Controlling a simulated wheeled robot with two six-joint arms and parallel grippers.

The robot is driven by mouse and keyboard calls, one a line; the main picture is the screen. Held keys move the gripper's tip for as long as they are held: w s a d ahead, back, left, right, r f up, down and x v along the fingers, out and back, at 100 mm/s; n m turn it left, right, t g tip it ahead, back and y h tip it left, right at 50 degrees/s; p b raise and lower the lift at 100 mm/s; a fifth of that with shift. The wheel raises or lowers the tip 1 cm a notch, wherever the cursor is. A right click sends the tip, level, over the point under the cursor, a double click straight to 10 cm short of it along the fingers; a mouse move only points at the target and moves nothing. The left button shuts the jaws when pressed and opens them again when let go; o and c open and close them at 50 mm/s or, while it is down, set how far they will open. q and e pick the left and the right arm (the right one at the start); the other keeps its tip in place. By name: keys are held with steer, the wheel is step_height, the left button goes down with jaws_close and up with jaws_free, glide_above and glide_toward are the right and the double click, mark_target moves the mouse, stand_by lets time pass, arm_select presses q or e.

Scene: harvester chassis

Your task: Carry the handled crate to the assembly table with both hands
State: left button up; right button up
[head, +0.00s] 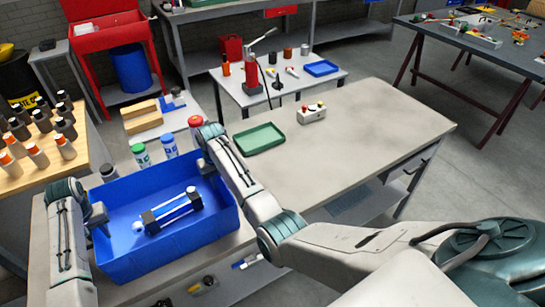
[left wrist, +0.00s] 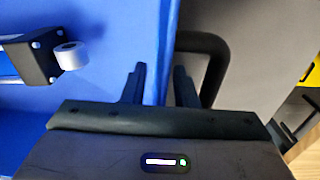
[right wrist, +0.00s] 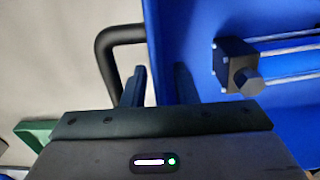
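The blue handled crate (head: 180,245) sits at the left end of the grey-topped bench. It holds a white-and-black rod assembly (head: 172,209). I cannot tell whether its bottom touches the bench. My left gripper (head: 98,222) is at the crate's left end; in the left wrist view (left wrist: 160,85) its fingers straddle the wall beside a dark loop handle (left wrist: 216,60). My right gripper (head: 205,163) is at the opposite end; in the right wrist view (right wrist: 160,85) its fingers straddle the wall beside the other handle (right wrist: 106,50).
The grey bench top (head: 370,125) is mostly clear, with a green tray (head: 259,139) and a small button box (head: 312,114). Several bottles stand behind the crate. A dark table with parts (head: 470,65) stands far right, across open floor.

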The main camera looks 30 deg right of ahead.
arm_select(q)
steer(key=shift+w+r, duration=0.15)
steer(key=shift+r, duration=0.2)
arm_select(e)
steer(key=shift+w+f, duration=0.1)
arm_select(q)
step_height(320, 180, up, 11)
steer(key=shift+r, duration=0.1)
arm_select(e)
step_height(320, 180, up, 12)
steer(key=shift+r, duration=0.1)
arm_select(q)
steer(key=shift+s, duration=0.2)
stand_by(0.4)
